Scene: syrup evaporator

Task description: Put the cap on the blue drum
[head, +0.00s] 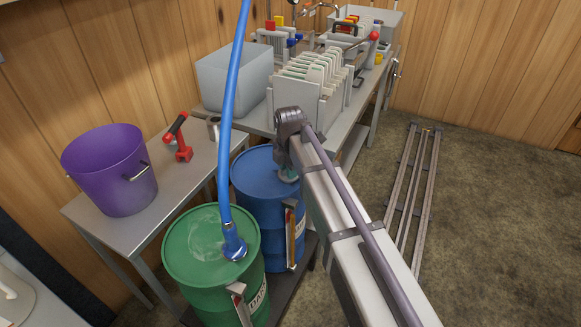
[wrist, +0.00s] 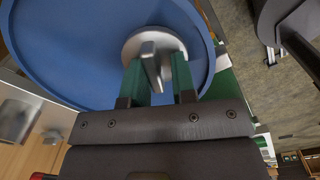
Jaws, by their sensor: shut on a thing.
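The blue drum (head: 252,172) stands behind the green drum, with its round lid facing up. Its blue lid (wrist: 75,50) fills the upper left of the wrist view. The cap (wrist: 135,47) is a grey metal disc with a raised bar across its top. My gripper (wrist: 159,75) has green fingers shut on the cap, one on each side of the bar. In the head view my gripper (head: 288,174) is low over the right part of the blue lid. The cap hides the lid beneath it, and I cannot tell whether it touches or sits in an opening.
A green drum (head: 190,245) with a blue hose (head: 229,130) rising from its top stands in front. A side table (head: 165,205) holds a purple bucket (head: 112,175) and a red-handled tool (head: 178,140). Behind is a bench with a white filter press (head: 305,90). Floor rails (head: 412,190) lie right.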

